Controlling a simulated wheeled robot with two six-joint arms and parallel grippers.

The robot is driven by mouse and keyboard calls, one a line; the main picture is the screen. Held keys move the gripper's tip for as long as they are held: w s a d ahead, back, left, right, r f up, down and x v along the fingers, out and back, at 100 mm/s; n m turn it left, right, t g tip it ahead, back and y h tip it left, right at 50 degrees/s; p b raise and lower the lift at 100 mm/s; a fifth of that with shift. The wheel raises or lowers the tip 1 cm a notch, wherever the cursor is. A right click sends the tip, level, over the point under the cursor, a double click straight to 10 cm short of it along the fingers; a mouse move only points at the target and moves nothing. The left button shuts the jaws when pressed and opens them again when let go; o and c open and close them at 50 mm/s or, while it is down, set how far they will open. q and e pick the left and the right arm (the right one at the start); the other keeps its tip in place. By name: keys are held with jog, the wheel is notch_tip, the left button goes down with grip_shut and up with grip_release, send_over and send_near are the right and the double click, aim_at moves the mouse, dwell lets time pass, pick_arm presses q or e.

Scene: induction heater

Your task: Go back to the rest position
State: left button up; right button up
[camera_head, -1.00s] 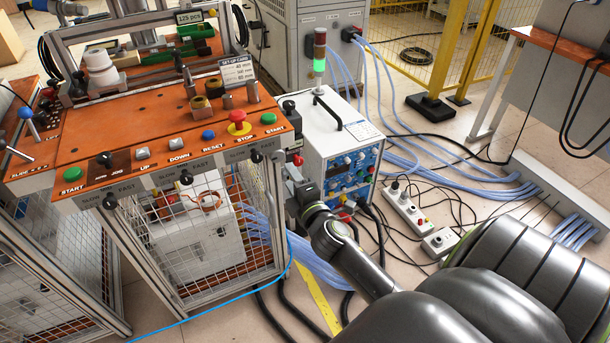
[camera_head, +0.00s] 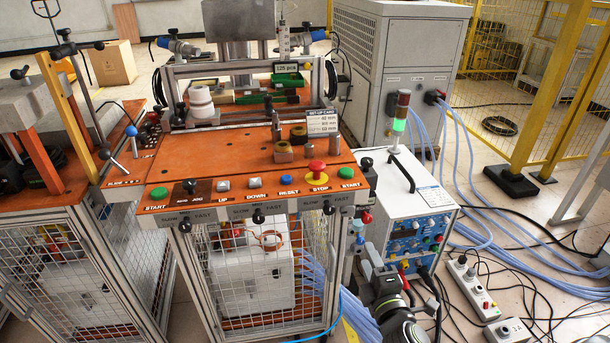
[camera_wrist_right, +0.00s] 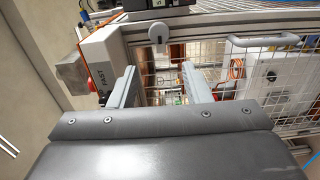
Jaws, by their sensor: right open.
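My right gripper (camera_head: 368,258) is low in the head view, in front of the white control unit (camera_head: 408,200) and just right of the orange-topped machine (camera_head: 250,180). In the right wrist view its two fingers (camera_wrist_right: 160,88) stand apart with nothing held between them. My left gripper is in neither view.
The panel carries a red stop button (camera_head: 317,170) and several other buttons. A signal light (camera_head: 401,112) glows green above the control unit. Cables and a power strip (camera_head: 470,284) lie on the floor at right. A yellow post (camera_head: 550,90) stands behind.

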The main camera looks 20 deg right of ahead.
jog(key=s+f+m+g+y+p, duration=0.1)
jog(key=s+f+m+g+p, duration=0.4)
jog(key=f, duration=0.9)
jog(key=s+f+m+g+y+p, duration=0.15)
jog(key=s+f+m+g, duration=0.35)
jog(key=f, duration=0.9)
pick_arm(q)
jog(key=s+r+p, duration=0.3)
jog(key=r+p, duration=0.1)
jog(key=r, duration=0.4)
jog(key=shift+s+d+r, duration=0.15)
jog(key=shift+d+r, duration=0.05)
pick_arm(e)
jog(key=s+a+f+m+g, duration=0.1)
jog(key=s+f, duration=0.4)
jog(key=s, duration=0.8)
jog(key=s+a+f+m+g, duration=0.2)
jog(key=s+f+m+g, duration=0.2)
jog(key=s, duration=1)
notch_tip(320, 180, down, 2)
jog(key=shift+s+a+f+m+g+y, duration=0.2)
jog(key=shift+s+m+g+y, duration=0.1)
jog(key=shift+g+y, duration=0.25)
